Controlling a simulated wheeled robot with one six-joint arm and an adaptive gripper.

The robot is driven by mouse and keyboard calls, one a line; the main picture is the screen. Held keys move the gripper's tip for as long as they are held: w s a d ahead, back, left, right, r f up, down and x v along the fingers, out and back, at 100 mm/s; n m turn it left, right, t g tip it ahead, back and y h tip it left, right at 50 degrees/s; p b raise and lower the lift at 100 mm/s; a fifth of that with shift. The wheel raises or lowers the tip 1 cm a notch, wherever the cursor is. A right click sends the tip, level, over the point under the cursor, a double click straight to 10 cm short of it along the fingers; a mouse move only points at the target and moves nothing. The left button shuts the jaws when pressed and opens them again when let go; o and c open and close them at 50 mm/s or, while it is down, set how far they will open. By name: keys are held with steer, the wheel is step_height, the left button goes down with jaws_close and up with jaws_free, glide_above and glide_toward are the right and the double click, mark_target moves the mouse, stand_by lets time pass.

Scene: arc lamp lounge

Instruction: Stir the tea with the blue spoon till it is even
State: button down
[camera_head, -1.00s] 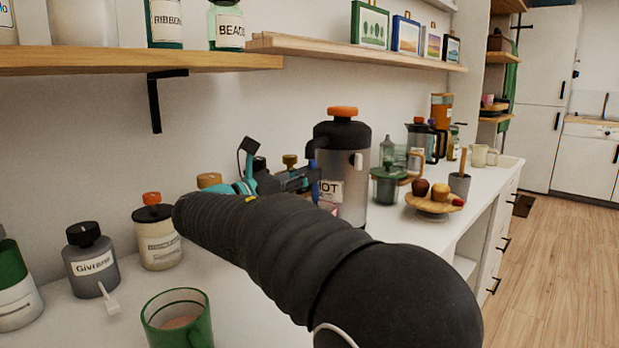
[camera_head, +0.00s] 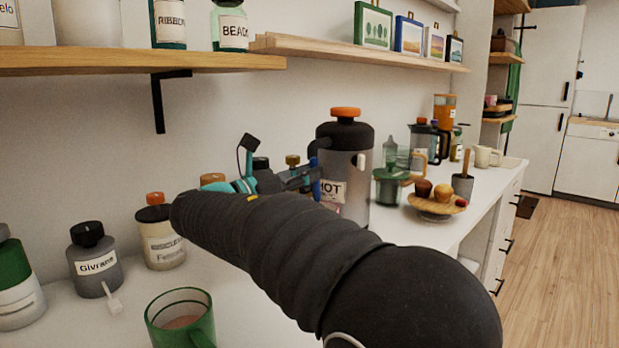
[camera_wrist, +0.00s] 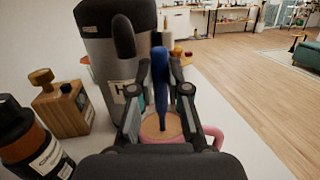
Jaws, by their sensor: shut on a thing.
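My gripper (camera_wrist: 160,88) is shut on the blue spoon (camera_wrist: 160,70), which stands upright between the fingers. The spoon's lower end reaches down toward the tan tea (camera_wrist: 161,127) in a pink mug (camera_wrist: 211,136); its tip cannot be made out clearly. The mug sits directly beneath the gripper, partly covered by the fingers and wrist. In the head view, my gripper (camera_head: 298,178) is beside the large grey dispenser, with a bit of the blue spoon (camera_head: 317,190) showing. My arm hides the pink mug there.
The grey dispenser (camera_head: 345,165) stands close beside the gripper. A green mug (camera_head: 183,322) with a brownish drink is at the front. Labelled bottles (camera_head: 95,262) line the wall. A wooden bottle (camera_wrist: 58,105) is left of the gripper. A stand of muffins (camera_head: 437,206) is farther along the counter.

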step_height(320, 180, up, 7)
stand_by(0.8)
stand_by(0.6)
steer(key=shift+r, duration=2.45)
